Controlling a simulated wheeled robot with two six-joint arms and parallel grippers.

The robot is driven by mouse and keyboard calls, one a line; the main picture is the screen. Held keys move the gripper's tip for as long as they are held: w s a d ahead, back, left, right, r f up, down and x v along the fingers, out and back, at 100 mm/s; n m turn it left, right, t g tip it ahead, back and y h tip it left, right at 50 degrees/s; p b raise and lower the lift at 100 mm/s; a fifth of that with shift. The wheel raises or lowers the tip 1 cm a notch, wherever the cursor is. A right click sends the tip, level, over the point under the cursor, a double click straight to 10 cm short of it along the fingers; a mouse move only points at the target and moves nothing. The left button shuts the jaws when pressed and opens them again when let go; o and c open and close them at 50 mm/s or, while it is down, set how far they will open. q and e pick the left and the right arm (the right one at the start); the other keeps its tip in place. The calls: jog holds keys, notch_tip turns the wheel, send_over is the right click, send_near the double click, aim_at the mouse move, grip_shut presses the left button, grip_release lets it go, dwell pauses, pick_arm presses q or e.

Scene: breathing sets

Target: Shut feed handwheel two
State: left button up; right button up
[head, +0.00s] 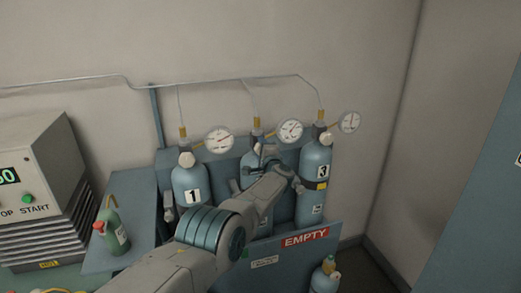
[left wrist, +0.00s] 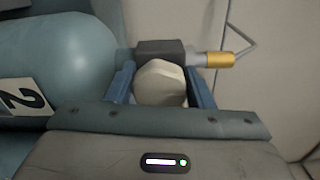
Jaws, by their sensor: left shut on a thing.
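Cylinder two (left wrist: 65,62), blue with a "2" label, fills the left of the left wrist view. Its pale, faceted feed handwheel (left wrist: 160,83) sits on a dark valve block (left wrist: 158,49). My left gripper (left wrist: 160,90) has a blue finger on each side of this handwheel and is shut on it. In the head view my left gripper (head: 264,162) reaches the top of the middle cylinder, and my arm hides most of that cylinder. The handwheel's turn position cannot be read. My right gripper is in neither view.
Cylinder one (head: 188,180) stands left and cylinder three (head: 315,165) right, each with a pale handwheel and a gauge. A low blue panel with an EMPTY sign (head: 305,238) is in front. A small green bottle (head: 112,232) and a control box (head: 45,180) stand left.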

pick_arm(q)
jog(key=shift+w+r, duration=0.1)
jog(key=shift+r, duration=0.3)
jog(key=o, duration=0.7)
jog(key=shift+o, duration=1.3)
jog(key=shift+f, duration=0.35)
